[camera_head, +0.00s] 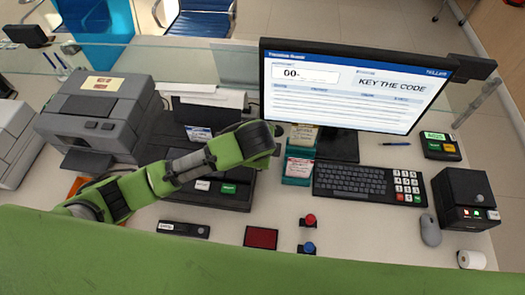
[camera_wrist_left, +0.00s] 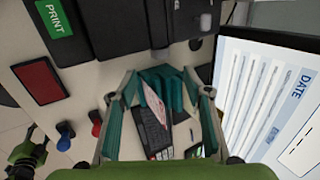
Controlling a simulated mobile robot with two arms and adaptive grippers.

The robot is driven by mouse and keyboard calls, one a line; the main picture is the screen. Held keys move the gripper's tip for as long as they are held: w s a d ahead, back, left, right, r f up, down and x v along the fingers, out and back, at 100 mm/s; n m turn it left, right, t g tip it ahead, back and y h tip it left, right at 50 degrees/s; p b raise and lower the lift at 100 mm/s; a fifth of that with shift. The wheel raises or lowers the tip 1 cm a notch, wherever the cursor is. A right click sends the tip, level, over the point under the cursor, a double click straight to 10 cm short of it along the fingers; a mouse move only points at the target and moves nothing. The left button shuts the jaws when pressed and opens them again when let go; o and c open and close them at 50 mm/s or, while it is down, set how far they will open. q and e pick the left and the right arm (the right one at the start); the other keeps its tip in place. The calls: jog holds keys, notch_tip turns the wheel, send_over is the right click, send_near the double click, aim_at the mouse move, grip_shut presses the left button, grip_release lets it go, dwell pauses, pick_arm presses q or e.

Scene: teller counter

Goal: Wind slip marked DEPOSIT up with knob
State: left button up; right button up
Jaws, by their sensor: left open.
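The dark slip printer (camera_head: 215,198) stands left of the middle, partly hidden by my left arm. A white slip (camera_head: 198,133) shows at its back; its print is too small to read. Its green PRINT label (camera_wrist_left: 53,17) shows at the top left of the left wrist view. My left gripper (camera_wrist_left: 168,92) is open. In the left wrist view, the teal slip holder (camera_wrist_left: 180,90) appears beyond and between its fingers, with a white-and-red slip (camera_wrist_left: 153,105). In the head view the holder (camera_head: 297,180) stands right of my left wrist.
The monitor (camera_head: 350,92) reads KEY THE CODE. The keyboard (camera_head: 352,182) lies below it. A red button (camera_head: 309,220), blue button (camera_head: 308,248) and red pad (camera_head: 261,238) sit at the front. A grey printer (camera_head: 95,115) is left; a black box (camera_head: 465,195) is right.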

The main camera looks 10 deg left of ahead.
pick_arm(q)
jog(key=shift+w+d+r+g+y+b, duration=0.5)
jog(key=shift+w+d+g+y+b, duration=1.9)
jog(key=shift+b, duration=1.75)
jog(key=shift+t, duration=0.6)
jog(key=p+x, duration=0.1)
jog(key=x, duration=0.7)
jog(key=s+d+p+x, duration=0.1)
jog(key=x, duration=0.3)
jog(key=shift+w+a+f+p, duration=0.1)
jog(key=shift+f+p, duration=0.25)
jog(key=shift+f, duration=0.15)
jog(key=shift+c, duration=0.3)
jog(key=c, duration=1)
